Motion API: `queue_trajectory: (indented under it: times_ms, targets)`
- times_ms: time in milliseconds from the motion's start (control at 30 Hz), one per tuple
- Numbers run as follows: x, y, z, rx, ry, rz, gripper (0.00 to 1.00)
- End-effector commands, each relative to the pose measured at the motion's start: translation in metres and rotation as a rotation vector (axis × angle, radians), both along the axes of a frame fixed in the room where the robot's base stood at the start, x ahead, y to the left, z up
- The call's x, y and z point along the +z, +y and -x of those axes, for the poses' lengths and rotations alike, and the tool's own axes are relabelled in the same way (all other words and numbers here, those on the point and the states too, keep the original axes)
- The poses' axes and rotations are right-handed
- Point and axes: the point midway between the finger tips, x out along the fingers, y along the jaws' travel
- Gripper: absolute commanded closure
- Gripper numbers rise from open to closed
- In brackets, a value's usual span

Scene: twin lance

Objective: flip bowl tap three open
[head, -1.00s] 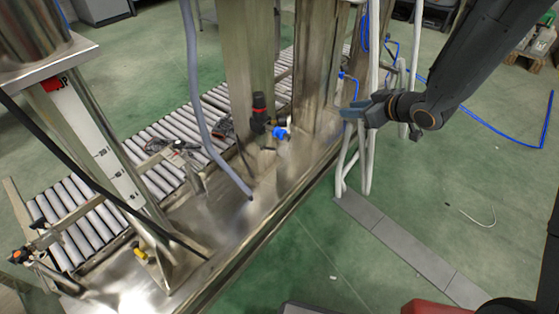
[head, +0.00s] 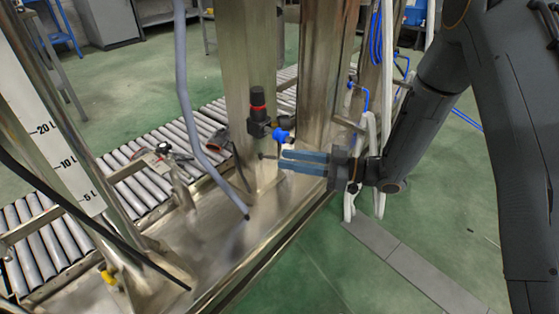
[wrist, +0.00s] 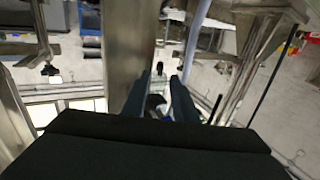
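My gripper (head: 282,160) has two blue fingers pointing left, in front of the steel column, and nothing shows held. In the wrist view my gripper (wrist: 159,90) has its fingers apart, with a dark fitting (wrist: 155,103) visible between them. A black regulator with a red ring (head: 258,112) and a blue fitting (head: 281,135) sits on the column just above and left of the fingers. A small dark stub shows just left of the fingertips. A yellow-handled valve (head: 108,277) is low at left. I cannot tell which part is bowl tap three.
A roller conveyor (head: 150,150) runs behind the steel frame. A grey hose (head: 190,110) hangs left of the column. White tubes and blue hoses (head: 376,40) stand close to my wrist at right. Green floor is open at lower right.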

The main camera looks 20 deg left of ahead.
Motion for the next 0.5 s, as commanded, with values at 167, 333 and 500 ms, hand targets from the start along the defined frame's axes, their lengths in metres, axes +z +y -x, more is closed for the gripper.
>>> queue_trajectory:
  times_ms: [167, 333, 500]
  targets:
    - [-0.001, 0.024, 0.002, 0.002, -0.001, 0.001, 0.74]
    - [-0.001, 0.034, 0.002, -0.001, 0.000, 0.002, 0.74]
    - [0.000, 0.036, 0.002, -0.002, 0.000, 0.002, 0.74]
